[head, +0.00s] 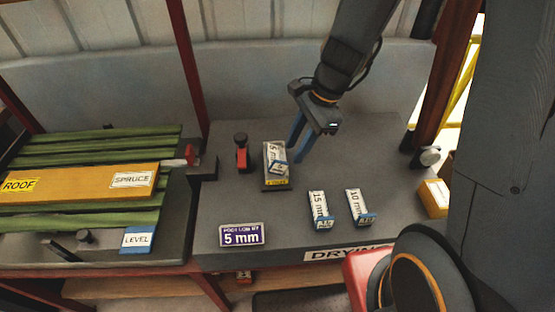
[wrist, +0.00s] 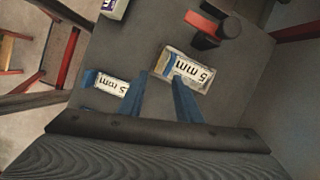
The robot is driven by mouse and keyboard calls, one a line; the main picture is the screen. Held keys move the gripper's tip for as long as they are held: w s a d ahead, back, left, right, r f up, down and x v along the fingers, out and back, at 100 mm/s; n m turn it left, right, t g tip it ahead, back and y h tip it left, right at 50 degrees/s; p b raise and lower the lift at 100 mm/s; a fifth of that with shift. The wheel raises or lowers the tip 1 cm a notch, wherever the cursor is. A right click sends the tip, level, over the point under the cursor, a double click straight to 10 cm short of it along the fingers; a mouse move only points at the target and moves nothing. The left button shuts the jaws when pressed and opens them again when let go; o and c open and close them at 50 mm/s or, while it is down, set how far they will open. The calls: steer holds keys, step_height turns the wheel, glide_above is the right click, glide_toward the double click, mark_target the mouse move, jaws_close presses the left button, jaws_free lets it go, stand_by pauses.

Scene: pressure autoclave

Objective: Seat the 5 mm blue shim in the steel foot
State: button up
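The blue-ended shim (head: 275,152) has a white face whose label seems to read 5 mm. It lies at a dark holder with a yellow label (head: 276,183), which looks like the steel foot. I cannot tell whether the shim is fully down in it. In the wrist view the 5 mm shim (wrist: 187,68) lies just beyond the fingertips, its blue end towards them. My gripper (head: 296,153) is open, its two blue fingers pointing down just right of the shim. In the wrist view the fingers (wrist: 161,77) are apart, with nothing visibly held.
A 15 mm shim (head: 319,210) and a 10 mm shim (head: 358,206) lie nearer the front. A red-and-black clamp-like part (head: 241,156) stands left of the foot. Green and orange boards (head: 80,183) fill the left side.

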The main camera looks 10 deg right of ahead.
mark_target(279, 161)
steer(key=w+a+f+m, duration=0.1)
steer(key=a+f+m+y, duration=0.1)
steer(key=m, duration=0.1)
steer(key=shift+w+a+f, duration=0.2)
steer(key=shift+w+a, duration=0.05)
steer(key=shift+w, duration=0.1)
steer(key=shift+p+x, duration=0.35)
steer(key=shift+x, duration=2.65)
steer(key=shift+d+f, duration=0.1)
steer(key=shift+d, duration=0.05)
jaws_close()
